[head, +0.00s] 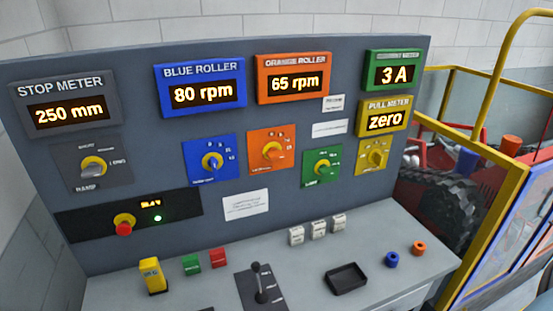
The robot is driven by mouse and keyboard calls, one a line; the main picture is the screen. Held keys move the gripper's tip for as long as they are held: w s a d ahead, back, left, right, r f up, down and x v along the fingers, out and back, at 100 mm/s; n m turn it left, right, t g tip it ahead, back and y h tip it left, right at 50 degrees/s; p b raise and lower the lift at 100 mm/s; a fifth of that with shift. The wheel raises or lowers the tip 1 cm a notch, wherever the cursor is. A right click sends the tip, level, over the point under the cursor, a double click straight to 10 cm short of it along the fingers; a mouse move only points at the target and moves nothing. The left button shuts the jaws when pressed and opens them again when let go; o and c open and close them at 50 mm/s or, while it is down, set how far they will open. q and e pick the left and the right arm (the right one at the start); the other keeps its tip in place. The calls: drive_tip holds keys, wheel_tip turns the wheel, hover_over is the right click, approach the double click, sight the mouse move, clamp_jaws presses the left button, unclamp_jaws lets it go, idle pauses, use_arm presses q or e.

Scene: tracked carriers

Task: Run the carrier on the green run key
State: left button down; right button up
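A green key (191,265) sits on the console's desk, just left of a red key (219,258). Any lettering on it is too small to read. Part of a machine with a black track or tyre (450,205) and red frame parts shows at the right, behind a yellow-railed barrier; I cannot tell whether it moves. Meters read 250 mm on the stop meter (67,113), 80 rpm on the blue roller (201,94), 65 rpm on the orange roller (294,86), 3 A on the green meter (394,74) and zero on the pull meter (384,120). Neither gripper is in view.
The desk holds a yellow block (152,275), a black lever (260,283), several white blocks (318,229), a black tray (347,279), a blue ring (392,260) and an orange ring (418,247). A red button (123,228) and lit green lamp (157,218) are on the panel.

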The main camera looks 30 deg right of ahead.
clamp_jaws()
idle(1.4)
